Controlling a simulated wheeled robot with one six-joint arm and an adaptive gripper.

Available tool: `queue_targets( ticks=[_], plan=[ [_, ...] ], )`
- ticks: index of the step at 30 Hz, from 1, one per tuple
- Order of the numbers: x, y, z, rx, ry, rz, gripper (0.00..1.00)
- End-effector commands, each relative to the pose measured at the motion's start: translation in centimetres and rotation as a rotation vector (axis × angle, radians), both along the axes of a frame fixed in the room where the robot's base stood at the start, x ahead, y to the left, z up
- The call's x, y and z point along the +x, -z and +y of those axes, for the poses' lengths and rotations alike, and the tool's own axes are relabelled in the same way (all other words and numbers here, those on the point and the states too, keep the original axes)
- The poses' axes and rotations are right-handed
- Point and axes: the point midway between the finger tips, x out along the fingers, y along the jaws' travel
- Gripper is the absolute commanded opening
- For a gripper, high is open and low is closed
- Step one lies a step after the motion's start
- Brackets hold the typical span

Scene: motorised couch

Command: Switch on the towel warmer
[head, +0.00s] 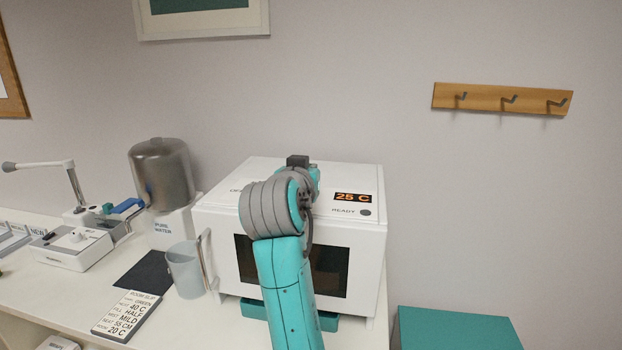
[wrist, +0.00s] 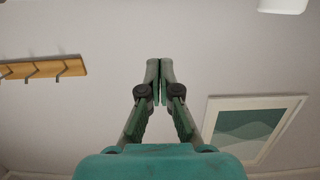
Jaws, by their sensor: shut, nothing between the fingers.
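The towel warmer (head: 215,222) is a white box with a dark front window, standing on the counter in the head view. Its display (head: 353,197) reads 25 C in orange. The lamp (head: 365,212) beside the word READY looks dark grey. Letters that look like "OF" show on its top at the left; the rest of that label and any switch there are hidden by my arm. My gripper (wrist: 159,66) is shut and empty in the wrist view, with the wall behind it. In the head view my arm crosses in front of the warmer and hides the fingers.
A jug (head: 186,270) stands left of the warmer, near a metal water tank (head: 162,172) and a room slip card (head: 126,315). A white device with a lever (head: 70,248) is farther left. A hook rail (head: 500,99) hangs right. A teal surface (head: 455,330) lies low right.

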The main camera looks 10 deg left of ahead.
Motion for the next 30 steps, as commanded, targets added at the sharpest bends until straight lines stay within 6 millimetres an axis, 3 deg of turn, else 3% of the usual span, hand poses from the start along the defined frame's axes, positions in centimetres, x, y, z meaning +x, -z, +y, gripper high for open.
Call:
queue_targets(
  ticks=[3,10,30],
  plan=[
    [-2.1,-0.9,0.2,0.002,-0.003,-0.002,0.00],
    [-4.6,-2.0,0.2,0.001,-0.001,-0.001,0.00],
    [-5.2,-2.2,0.2,0.001,-0.001,0.000,0.00]
  ],
)
